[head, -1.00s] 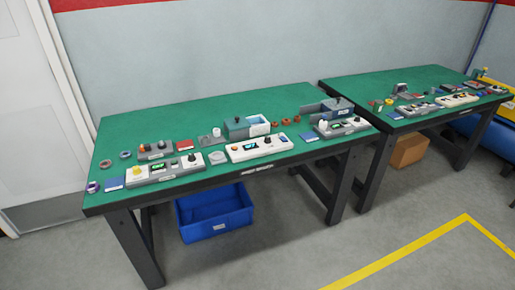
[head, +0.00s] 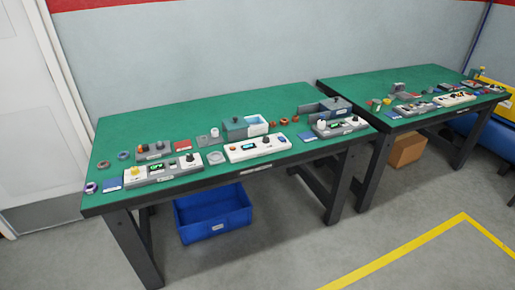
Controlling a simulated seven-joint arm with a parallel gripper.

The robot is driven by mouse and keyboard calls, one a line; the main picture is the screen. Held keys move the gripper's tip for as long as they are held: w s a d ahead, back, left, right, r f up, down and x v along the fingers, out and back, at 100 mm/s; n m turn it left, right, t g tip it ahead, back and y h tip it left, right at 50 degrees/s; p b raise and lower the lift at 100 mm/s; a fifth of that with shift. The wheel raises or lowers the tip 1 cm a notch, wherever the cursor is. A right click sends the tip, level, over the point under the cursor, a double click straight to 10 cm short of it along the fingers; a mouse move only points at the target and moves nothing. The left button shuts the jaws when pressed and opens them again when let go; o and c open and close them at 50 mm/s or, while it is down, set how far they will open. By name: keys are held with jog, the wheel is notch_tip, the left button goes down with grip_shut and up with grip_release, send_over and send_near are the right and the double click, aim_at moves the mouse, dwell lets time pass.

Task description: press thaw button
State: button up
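No part of my gripper shows in the head view. Control panels stand in a row on the near green-topped table (head: 190,115). A grey panel (head: 150,183) at the left has a yellow knob (head: 134,172), a green-lit display (head: 155,168) and a dark knob. A white panel (head: 262,154) in the middle has a bluish display (head: 248,147) and small buttons. A grey panel (head: 345,131) at the right has a dark display with green marks. The labels are too small to read, so I cannot tell which button is the thaw button.
A grey-blue box (head: 234,130), small rings and blue pads lie among the panels. A second table (head: 370,90) with more devices stands at the right. A blue crate (head: 212,225) and a cardboard box (head: 406,151) sit below. The floor in front is clear.

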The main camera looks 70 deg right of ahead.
grip_shut()
dwell(1.4)
